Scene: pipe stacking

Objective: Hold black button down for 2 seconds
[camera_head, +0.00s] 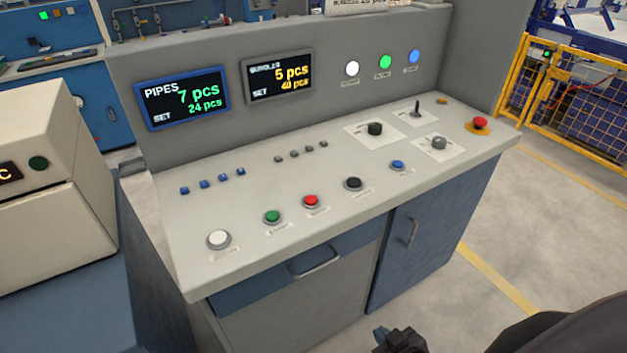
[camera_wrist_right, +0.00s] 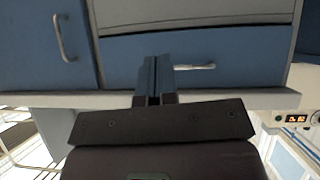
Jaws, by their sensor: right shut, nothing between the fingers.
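The black button (camera_head: 353,184) sits on the sloped top of the grey control console (camera_head: 255,235), between a red button (camera_head: 311,201) and a blue button (camera_head: 398,165). My right gripper (camera_head: 380,335) shows at the bottom edge of the head view, in front of the console and apart from the button. In the right wrist view my right gripper (camera_wrist_right: 154,65) is shut and empty, with the blue and grey cabinet front behind it. The black button does not show in the wrist view. My left gripper is not in view.
A green button (camera_head: 272,217) and a white button (camera_head: 219,239) lie left of the red one. A red mushroom button (camera_head: 480,122) is at the far right. A drawer handle (camera_head: 314,263) and a door handle (camera_head: 412,231) stick out from the console front. A yellow fence (camera_head: 565,95) stands behind.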

